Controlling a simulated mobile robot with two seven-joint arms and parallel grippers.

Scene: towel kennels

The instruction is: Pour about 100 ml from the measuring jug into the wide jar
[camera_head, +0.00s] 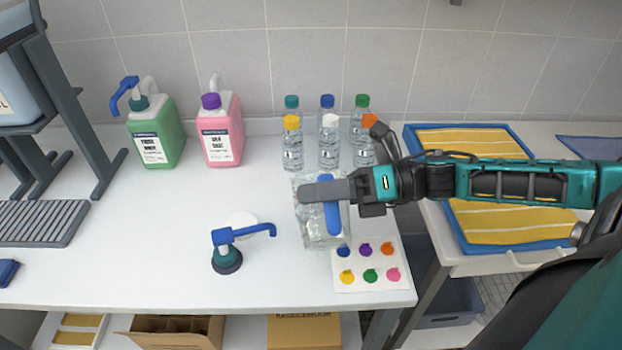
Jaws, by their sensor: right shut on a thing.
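The clear measuring jug (313,229) with a blue handle (333,218) is on or just above the white table, right of its middle. My right gripper (318,191) comes in from the right and is shut on the blue handle. Its fingers cover the upper part of the jug. Clear walls overlap under the gripper, and I cannot tell the wide jar apart from the jug there. I cannot make out any liquid level. My left gripper is not in view.
Several capped bottles (292,155) stand behind the jug. A colour-dot card (367,265) lies in front at right. Green (157,140) and pink (220,138) canisters stand at the back.

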